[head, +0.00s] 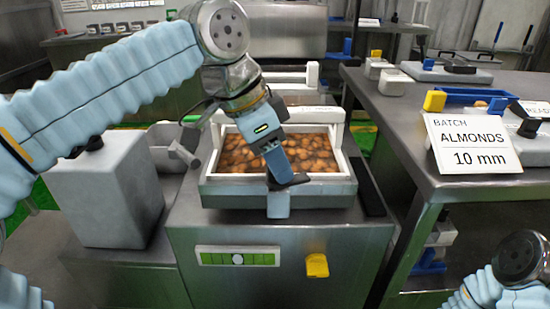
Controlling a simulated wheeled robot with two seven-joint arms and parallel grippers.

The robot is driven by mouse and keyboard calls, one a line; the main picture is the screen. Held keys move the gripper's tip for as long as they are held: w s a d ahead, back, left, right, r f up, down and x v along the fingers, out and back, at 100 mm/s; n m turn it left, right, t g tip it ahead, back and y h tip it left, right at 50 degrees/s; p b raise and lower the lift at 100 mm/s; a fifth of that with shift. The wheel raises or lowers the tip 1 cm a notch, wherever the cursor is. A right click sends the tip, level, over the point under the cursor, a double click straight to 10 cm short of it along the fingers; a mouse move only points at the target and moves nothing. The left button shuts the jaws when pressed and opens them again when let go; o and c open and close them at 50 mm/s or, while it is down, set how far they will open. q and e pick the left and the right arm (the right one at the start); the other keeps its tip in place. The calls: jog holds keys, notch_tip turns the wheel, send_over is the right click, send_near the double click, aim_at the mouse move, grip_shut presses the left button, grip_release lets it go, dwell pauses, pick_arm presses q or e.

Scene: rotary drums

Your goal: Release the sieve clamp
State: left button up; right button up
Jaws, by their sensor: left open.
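The sieve (345,192) is a pale rectangular frame full of brown almonds (305,148), set on top of a steel machine (285,245). A white bar frame stands over its back part. A small pale grey tab (278,204) sits at the middle of its front edge; it looks like the clamp, but I cannot be sure. My left gripper (286,181) reaches down over the sieve's front rim, its dark fingertips just above the tab. It is open with nothing seen in it. Whether it touches the tab is unclear. My right arm shows at the bottom right, its gripper out of view.
A yellow knob (316,265) and a green-striped panel (238,257) are on the machine's front. A grey box (105,190) stands at the left. A steel table (400,125) at the right carries a sign (472,143) reading "BATCH ALMONDS 10 mm" and a blue tray (470,97).

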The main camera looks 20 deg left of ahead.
pick_arm(q)
grip_shut()
jog(key=shift+r+m+g+p, duration=0.2)
jog(key=shift+m+g+p, duration=0.2)
jog(key=shift+m+p, duration=0.55)
jog(key=shift+w+f+m+g+h, duration=0.1)
jog(key=shift+m+g+h, duration=0.2)
jog(key=shift+m, duration=0.65)
jog(key=shift+f, duration=0.1)
grip_release()
